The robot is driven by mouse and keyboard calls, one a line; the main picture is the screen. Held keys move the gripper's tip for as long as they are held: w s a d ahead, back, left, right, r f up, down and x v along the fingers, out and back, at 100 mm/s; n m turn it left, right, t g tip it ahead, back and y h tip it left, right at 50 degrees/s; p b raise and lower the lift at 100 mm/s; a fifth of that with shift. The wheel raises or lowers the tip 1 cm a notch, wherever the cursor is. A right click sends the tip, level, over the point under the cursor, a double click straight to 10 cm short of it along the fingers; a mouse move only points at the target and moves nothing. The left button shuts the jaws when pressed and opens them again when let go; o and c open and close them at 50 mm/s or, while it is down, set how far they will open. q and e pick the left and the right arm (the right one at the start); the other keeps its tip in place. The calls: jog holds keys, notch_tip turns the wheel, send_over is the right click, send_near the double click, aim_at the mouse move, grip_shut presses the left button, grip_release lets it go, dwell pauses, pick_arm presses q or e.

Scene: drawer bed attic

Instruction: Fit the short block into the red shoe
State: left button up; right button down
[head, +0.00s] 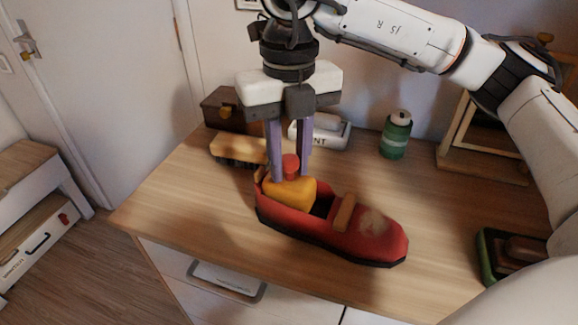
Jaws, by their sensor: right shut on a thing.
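The red shoe (330,237) lies on the wooden top, its toe to the right and its open heel to the left. A yellow block with a red knob (290,193) is at the heel end of the opening; I take it to be the short block. Its upper part stands above the rim, and its lower part is hidden by the shoe's side. A dark gap shows between block and tan strap. My right gripper (290,168) points down, its two purple fingers shut on the block's red knob. My left gripper is not in view.
A wooden brush (238,149), a dark brown box (227,106) and a white lettered block (320,132) stand behind the shoe. A green bottle (396,136) stands at the back, a wooden frame (482,165) right of it. A green tray (487,262) lies at right.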

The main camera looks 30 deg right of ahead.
jog(key=shift+f, duration=0.75)
jog(key=shift+f, duration=0.15)
jog(key=c, duration=1.5)
grip_release()
jog(key=shift+o, duration=0.2)
